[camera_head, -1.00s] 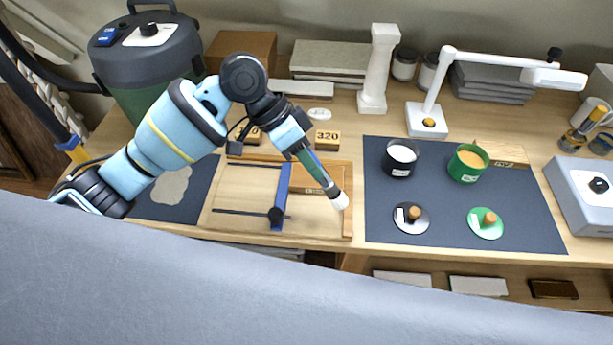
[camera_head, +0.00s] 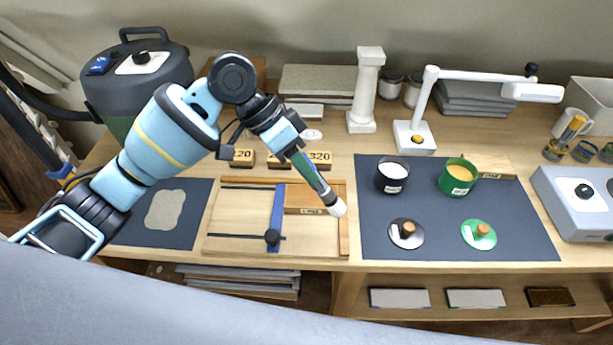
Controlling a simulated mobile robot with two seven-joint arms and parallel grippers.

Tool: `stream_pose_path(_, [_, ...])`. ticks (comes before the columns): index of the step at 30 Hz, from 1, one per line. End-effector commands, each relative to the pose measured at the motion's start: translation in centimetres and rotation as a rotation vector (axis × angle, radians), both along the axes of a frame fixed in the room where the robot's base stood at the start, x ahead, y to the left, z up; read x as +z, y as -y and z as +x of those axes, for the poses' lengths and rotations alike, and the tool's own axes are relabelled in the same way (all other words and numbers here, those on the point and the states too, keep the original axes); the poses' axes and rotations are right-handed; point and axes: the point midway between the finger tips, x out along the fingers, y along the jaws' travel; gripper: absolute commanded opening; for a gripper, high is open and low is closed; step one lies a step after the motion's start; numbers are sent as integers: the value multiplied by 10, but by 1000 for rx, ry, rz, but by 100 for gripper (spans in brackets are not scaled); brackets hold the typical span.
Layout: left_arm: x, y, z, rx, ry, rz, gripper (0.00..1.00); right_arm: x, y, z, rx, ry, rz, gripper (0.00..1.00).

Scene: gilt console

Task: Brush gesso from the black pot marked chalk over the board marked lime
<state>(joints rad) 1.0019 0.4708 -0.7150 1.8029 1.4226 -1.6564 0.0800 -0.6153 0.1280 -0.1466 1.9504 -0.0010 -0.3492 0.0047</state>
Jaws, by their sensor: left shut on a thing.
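My left gripper (camera_head: 289,146) is shut on a brush with a green handle (camera_head: 314,178). The brush slants down to the right, and its pale tip (camera_head: 338,208) shows over the right end of the wooden jig. The board marked lime (camera_head: 305,199) lies in the jig, partly hidden by the brush and a blue bar. The black pot (camera_head: 391,187) stands open on the dark mat, right of the brush tip, with white stuff inside; its label is too small to read. My right gripper is not in view.
A green pot (camera_head: 457,187) with yellow contents stands right of the black one. A black-rimmed lid (camera_head: 399,241) and a green lid (camera_head: 473,241) lie in front. Numbered blocks (camera_head: 318,157) sit behind the jig (camera_head: 230,246). A white lamp (camera_head: 414,138) and a column (camera_head: 369,85) stand behind.

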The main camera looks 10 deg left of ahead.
Motion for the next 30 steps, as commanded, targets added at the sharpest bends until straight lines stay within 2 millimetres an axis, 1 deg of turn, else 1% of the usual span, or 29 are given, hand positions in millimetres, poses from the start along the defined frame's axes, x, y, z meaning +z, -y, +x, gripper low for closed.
stream_pose_path(15, [0, 0, 0, 0, 0, -1, 0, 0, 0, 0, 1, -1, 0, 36])
stream_pose_path(20, [-7, -7, -3, 52, -6, -5, 0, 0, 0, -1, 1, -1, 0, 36])
stream_pose_path(23, [-17, -19, -8, 143, -14, -10, 0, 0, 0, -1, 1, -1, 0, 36])
stream_pose_path(26, [-29, -39, -14, 278, -21, -13, 0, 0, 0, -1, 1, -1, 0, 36])
stream_pose_path(30, [-44, -71, -25, 488, -24, -12, 0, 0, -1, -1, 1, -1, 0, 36])
